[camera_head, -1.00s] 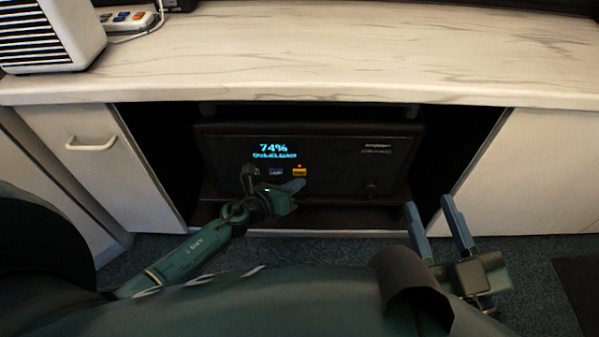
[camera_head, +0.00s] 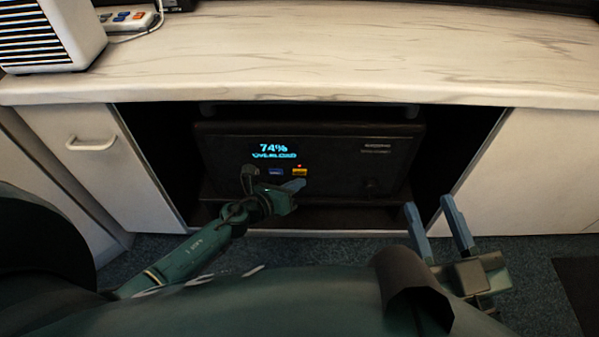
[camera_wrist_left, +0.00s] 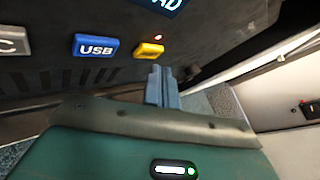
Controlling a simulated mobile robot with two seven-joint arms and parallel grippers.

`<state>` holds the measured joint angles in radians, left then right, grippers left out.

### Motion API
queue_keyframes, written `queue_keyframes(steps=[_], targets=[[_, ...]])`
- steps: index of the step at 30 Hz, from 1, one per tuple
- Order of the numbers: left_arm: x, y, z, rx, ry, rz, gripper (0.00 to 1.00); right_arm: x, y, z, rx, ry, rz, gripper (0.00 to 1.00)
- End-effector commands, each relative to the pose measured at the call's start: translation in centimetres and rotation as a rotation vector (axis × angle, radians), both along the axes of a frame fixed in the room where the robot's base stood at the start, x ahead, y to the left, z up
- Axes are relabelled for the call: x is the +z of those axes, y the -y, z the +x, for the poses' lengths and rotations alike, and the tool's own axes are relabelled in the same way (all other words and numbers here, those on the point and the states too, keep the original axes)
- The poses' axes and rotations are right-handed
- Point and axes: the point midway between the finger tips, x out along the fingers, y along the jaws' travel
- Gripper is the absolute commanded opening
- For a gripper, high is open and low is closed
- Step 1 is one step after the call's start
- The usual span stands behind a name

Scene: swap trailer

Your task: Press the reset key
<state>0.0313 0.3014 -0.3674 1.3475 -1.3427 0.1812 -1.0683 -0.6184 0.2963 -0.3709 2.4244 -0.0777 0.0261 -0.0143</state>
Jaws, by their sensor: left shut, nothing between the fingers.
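A black power unit (camera_head: 345,160) sits in the open bay under the counter. Its display (camera_head: 274,150) reads 74% and OVERLOAD. A yellow key (camera_head: 299,172) is on its front below a small lit red light, right of a blue key (camera_head: 276,172); the yellow label is unreadable. In the left wrist view the blue key (camera_wrist_left: 95,46) reads USB, and the yellow key (camera_wrist_left: 148,50) lies just beyond the fingertips. My left gripper (camera_head: 297,186) is shut and empty, its tips just below the yellow key; contact cannot be told. My right gripper (camera_head: 426,204) is open and empty at the lower right.
A marbled counter (camera_head: 330,50) overhangs the bay. A cabinet door with a handle (camera_head: 91,143) stands at the left. A white slatted box (camera_head: 50,35) and a panel with coloured buttons (camera_head: 126,20) are on the counter.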

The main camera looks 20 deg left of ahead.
Motion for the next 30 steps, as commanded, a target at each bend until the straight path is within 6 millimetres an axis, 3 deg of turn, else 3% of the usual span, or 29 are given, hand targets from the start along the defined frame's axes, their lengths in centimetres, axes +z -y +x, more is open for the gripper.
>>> queue_keyframes(steps=[30], targets=[[-0.01, -0.28, 0.95, 0.000, 0.000, 0.000, 0.00, -0.29, 0.00, 0.00, 0.000, -0.002, -0.001, 0.36]])
